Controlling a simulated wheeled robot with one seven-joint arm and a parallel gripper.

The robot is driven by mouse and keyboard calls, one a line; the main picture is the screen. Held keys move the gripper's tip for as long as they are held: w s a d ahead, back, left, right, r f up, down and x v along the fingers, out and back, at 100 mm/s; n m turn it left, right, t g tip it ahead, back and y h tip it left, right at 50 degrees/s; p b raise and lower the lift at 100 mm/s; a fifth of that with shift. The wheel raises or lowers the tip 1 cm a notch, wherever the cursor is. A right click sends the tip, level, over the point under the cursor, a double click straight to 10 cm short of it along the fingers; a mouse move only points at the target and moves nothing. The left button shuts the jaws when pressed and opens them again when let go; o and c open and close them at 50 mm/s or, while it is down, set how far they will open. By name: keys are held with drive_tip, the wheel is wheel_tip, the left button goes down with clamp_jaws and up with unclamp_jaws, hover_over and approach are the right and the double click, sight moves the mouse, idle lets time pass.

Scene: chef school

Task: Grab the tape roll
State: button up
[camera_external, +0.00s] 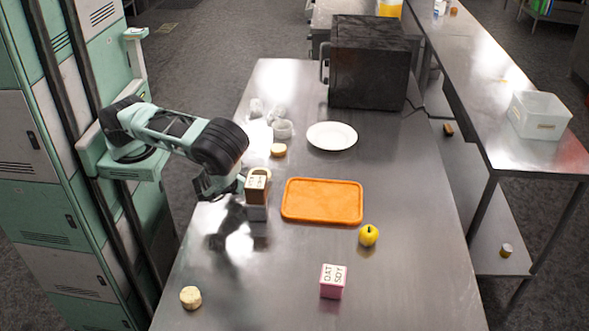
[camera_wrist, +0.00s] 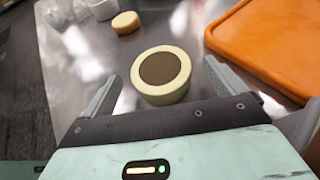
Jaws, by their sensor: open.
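A round cream roll with a brown centre (camera_wrist: 160,76), which I take to be the tape roll, lies in the wrist view between the two grey fingers of my gripper (camera_wrist: 161,84). The fingers are apart, one to each side of it, and I see no clear contact. In the external view my gripper (camera_external: 228,190) hangs low over the table, left of the orange tray. A brown and white lettered shape (camera_external: 257,184) shows beside it there; I cannot tell how it relates to the roll.
The orange tray (camera_external: 322,201) also shows in the wrist view (camera_wrist: 270,45). A tan round piece (camera_external: 278,150), white cups (camera_external: 283,129) and a plate (camera_external: 332,135) lie behind. A yellow apple (camera_external: 369,235), pink block (camera_external: 333,281) and cream cylinder (camera_external: 190,297) are in front.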

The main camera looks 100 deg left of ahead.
drive_tip(key=p+x, duration=0.1)
drive_tip(key=x, duration=0.4)
drive_tip(key=shift+p, duration=0.3)
drive_tip(key=c, duration=1.1)
